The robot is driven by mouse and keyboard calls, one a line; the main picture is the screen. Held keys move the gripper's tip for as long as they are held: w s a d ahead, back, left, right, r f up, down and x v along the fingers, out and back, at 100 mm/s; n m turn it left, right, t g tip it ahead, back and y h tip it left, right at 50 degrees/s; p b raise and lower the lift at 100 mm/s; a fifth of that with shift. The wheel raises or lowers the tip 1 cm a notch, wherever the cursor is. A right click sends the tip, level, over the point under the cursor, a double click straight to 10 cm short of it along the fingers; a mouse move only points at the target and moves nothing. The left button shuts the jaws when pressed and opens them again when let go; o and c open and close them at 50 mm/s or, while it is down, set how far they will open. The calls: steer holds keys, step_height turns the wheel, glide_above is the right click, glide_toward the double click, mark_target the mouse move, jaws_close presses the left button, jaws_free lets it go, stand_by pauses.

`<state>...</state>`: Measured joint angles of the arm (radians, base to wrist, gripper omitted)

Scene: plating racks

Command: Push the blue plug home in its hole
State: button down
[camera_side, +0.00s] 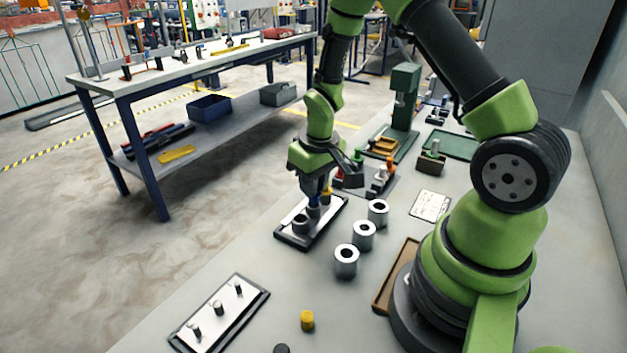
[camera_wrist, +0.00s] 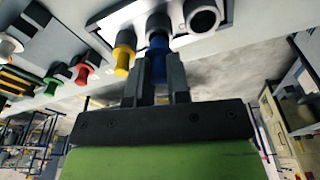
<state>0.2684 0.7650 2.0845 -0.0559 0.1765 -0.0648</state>
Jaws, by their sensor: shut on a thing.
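The blue plug (camera_side: 314,201) is held upright under my gripper (camera_side: 318,190), at the middle socket of a pale plate with a dark edge (camera_side: 283,236). In the wrist view the blue plug (camera_wrist: 158,46) is between the two fingers of my gripper (camera_wrist: 160,68), its end at the mouth of the grey middle socket (camera_wrist: 158,22). How deep it sits inside cannot be told. A yellow plug (camera_wrist: 123,54) stands in the neighbouring socket, close beside one finger. The socket on the other side (camera_wrist: 203,18) is open and empty.
Three metal cylinders (camera_side: 363,235) stand right of the plate. A second plate with small pegs (camera_side: 218,308) and a loose yellow piece (camera_side: 307,320) lie nearer the camera. Behind are a rack with coloured plugs (camera_side: 378,178) and a green press (camera_side: 404,95). Bench between the plates is clear.

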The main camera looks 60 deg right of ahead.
mark_target(318, 196)
steer(key=shift+f, duration=1.1)
steer(key=c, duration=1)
jaws_free()
step_height(318, 196, up, 10)
steer(key=s, duration=0.1)
steer(key=shift+s+a, duration=0.15)
steer(key=shift+a, duration=0.05)
steer(key=shift+f, duration=0.1)
